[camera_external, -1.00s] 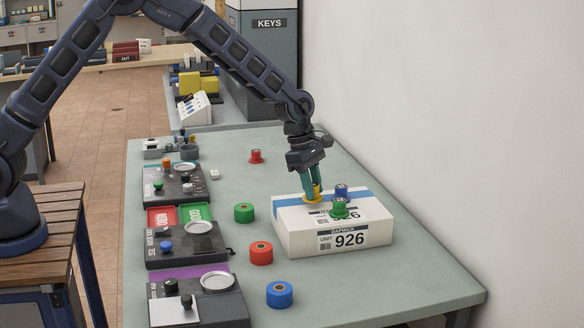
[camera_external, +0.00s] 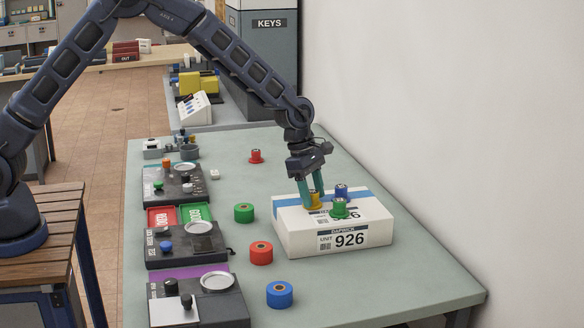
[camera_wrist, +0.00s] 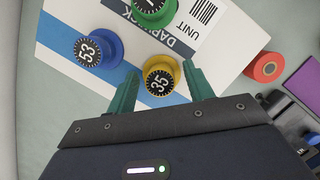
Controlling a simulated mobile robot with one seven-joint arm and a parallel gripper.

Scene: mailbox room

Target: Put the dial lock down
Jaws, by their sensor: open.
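The yellow dial lock (camera_external: 314,202) with a black face stands on top of the white parcel (camera_external: 300,237) marked 926. In the wrist view the yellow dial lock (camera_wrist: 160,78) reads 35 and stands between my fingertips, with gaps on both sides. My gripper (camera_external: 311,190) is open around it, fingers pointing down; it also shows in the wrist view (camera_wrist: 162,80). A blue dial lock (camera_external: 341,191) reading 53 and a green dial lock (camera_external: 339,209) stand beside it on the same parcel.
Green (camera_external: 244,213), red (camera_external: 261,253) and blue (camera_external: 279,294) rolls stand on the table left of the parcel. Dark devices (camera_external: 186,244) line the left edge. A small red item (camera_external: 256,156) is behind. The wall (camera_external: 440,120) runs along the right.

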